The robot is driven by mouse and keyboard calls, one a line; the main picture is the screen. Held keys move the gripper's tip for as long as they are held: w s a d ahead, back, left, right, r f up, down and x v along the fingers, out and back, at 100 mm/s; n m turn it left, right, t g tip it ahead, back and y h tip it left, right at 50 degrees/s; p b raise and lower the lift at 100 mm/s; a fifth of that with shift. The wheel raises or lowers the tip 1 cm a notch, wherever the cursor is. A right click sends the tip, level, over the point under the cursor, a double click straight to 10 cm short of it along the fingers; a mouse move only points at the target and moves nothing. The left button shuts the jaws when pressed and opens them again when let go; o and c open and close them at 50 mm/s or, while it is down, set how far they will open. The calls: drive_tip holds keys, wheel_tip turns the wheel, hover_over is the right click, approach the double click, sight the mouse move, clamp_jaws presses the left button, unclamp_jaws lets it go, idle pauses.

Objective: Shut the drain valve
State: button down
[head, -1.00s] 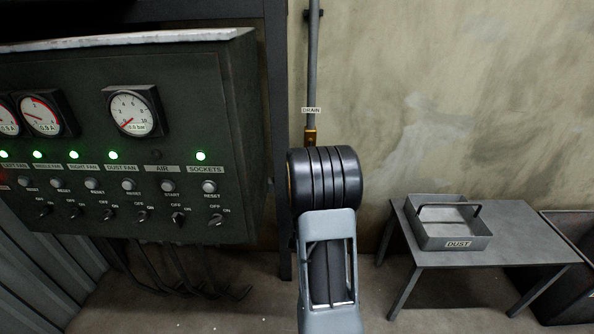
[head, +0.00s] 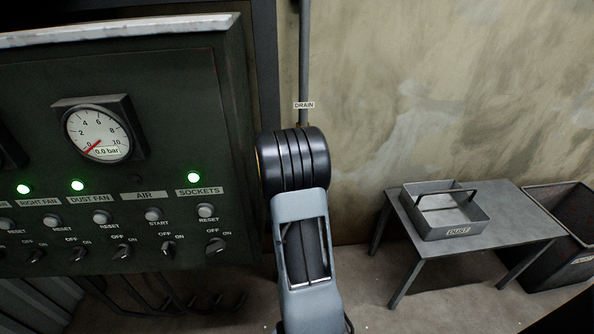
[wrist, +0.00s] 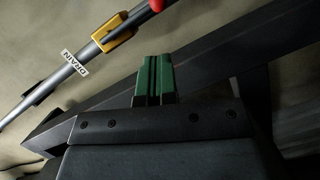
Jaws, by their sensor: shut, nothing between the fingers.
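The drain pipe (head: 304,55) runs down the wall and carries a white DRAIN label (head: 304,105). In the head view my arm hides the valve below the label. In the wrist view the valve shows as a yellow-brass body (wrist: 117,32) on the grey pipe, with a red piece (wrist: 157,5) cut off by the top edge. The DRAIN label (wrist: 75,70) is to its left. My gripper (wrist: 154,60) has green fingers pressed together, empty, below and right of the brass body in the picture and apart from it. The gripper is hidden in the head view.
A dark control panel (head: 215,120) with switches, green lamps and a gauge (head: 98,134) reading 0.0 bar stands at the left. A dark upright post (head: 264,70) stands beside it. At the right are a table (head: 520,225), a DUST tray (head: 458,231) and a dark bin (head: 580,215).

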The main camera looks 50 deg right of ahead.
drive_tip(key=x, duration=1)
drive_tip(key=shift+f, duration=0.1)
